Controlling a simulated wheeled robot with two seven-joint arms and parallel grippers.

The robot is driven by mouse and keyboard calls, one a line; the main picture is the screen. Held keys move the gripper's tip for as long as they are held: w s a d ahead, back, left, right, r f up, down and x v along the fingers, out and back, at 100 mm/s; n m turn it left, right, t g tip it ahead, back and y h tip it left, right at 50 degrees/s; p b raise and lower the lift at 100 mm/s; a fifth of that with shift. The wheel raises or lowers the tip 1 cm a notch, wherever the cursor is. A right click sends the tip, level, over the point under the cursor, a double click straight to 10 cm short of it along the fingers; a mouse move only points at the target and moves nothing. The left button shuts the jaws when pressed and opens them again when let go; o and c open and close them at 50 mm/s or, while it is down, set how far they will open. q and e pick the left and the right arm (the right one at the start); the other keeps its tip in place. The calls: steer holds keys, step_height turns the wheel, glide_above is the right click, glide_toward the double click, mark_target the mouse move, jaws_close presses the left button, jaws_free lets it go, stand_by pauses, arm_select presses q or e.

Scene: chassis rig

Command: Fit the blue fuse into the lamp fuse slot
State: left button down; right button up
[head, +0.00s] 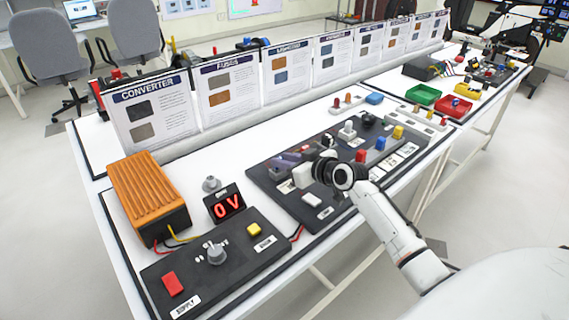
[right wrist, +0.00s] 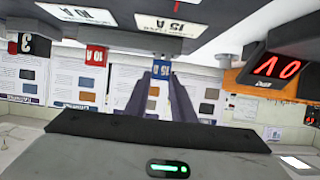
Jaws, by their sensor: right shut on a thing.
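In the right wrist view, which is upside down, a blue fuse marked 15 A (right wrist: 160,71) is between the two dark fingers of my right gripper (right wrist: 162,80). The gripper is shut on it, close to a dark block of the panel; I cannot tell whether it touches a slot. In the head view the right gripper (head: 287,168) is low over the left part of the dark fuse panel (head: 262,180); its hand hides the held fuse. I cannot read which slot is the lamp's. My left gripper is out of view.
A red fuse marked 10 A (right wrist: 93,56) stands beside the held one. Further right on the panel are a red (head: 361,156), a blue (head: 381,143) and a yellow piece (head: 398,131). A meter reading 0 V (head: 228,205) and an orange converter (head: 148,192) stand left.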

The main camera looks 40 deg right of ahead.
steer(key=shift+f, duration=0.4)
steer(key=o, duration=1)
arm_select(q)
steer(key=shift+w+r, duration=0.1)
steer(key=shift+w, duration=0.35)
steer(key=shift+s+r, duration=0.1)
arm_select(e)
steer(key=shift+r, duration=0.1)
arm_select(q)
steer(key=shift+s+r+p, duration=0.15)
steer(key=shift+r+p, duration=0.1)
steer(key=shift+p, duration=0.15)
arm_select(e)
steer(key=v, duration=1.2)
